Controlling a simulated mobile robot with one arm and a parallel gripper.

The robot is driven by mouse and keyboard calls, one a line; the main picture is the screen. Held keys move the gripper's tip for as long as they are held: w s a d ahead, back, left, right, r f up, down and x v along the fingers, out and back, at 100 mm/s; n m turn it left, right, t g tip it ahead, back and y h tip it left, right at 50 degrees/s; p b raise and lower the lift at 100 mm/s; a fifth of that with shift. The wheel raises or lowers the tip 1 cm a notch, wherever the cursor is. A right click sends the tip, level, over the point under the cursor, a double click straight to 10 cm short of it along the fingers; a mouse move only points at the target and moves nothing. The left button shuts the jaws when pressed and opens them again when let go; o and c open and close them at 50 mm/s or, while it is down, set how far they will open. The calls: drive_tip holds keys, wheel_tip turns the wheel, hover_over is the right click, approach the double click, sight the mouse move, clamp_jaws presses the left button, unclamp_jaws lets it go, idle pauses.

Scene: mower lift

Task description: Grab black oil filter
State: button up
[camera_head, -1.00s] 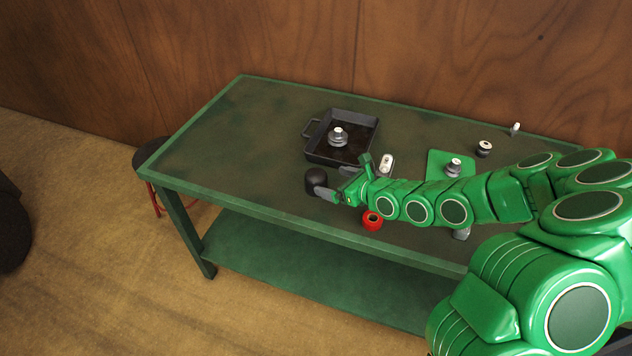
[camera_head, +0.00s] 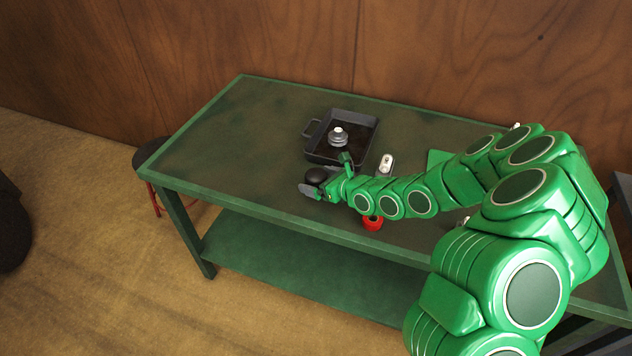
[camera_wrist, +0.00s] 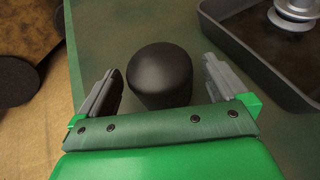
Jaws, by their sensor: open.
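The black oil filter (camera_head: 317,176) stands on the green table (camera_head: 215,130) near its front edge, left of my arm. In the wrist view the filter (camera_wrist: 160,76) is a dark rounded cylinder. My gripper (camera_head: 311,184) is open, with one grey finger on each side of the filter. In the wrist view the gripper (camera_wrist: 160,82) shows a gap between each finger and the filter. The filter's lower part is partly hidden behind the gripper body.
A black tray (camera_head: 357,119) holding a grey and white part (camera_head: 338,136) stands behind the filter. A white part (camera_head: 386,163) and a red ring-shaped part (camera_head: 372,223) are beside my arm. The table's left side is clear.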

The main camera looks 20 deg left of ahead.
sight(316, 172)
drive_tip(key=shift+w+a+f, duration=0.25)
drive_tip(key=shift+a+f, duration=0.05)
drive_tip(key=shift+a, duration=0.25)
drive_tip(key=c, duration=1.3)
drive_tip(key=shift+o, duration=0.2)
drive_tip(key=shift+r, duration=0.1)
drive_tip(key=shift+r, duration=4.95)
